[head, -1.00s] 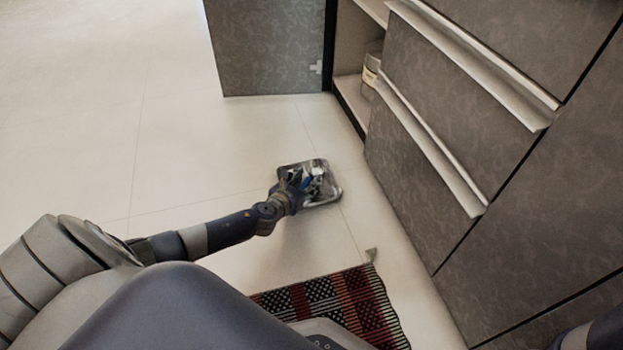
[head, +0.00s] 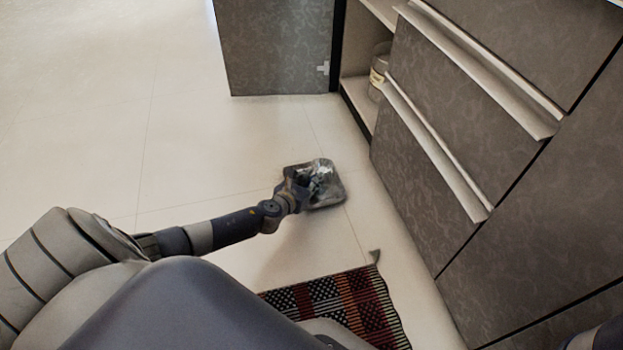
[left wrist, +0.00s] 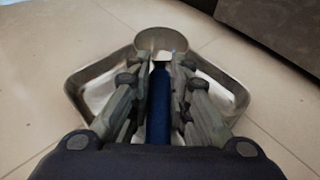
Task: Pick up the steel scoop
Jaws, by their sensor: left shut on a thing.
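The steel scoop (left wrist: 161,40) shows in the left wrist view as a round metal bowl with a dark blue handle pointing back toward my gripper. It is over a shallow steel tray (left wrist: 93,80) on the floor; whether it touches the tray I cannot tell. My left gripper (left wrist: 160,78) is shut on the blue handle, one finger on each side. In the head view my left gripper (head: 305,181) is at the tray (head: 341,190) and hides much of the scoop. My right gripper is not in view.
A grey drawer cabinet (head: 450,130) stands close on the right. Its open door (head: 275,50) and a shelf with a jar (head: 378,72) are behind the tray. A patterned rug (head: 340,305) lies in front. The pale floor (head: 80,120) on the left is clear.

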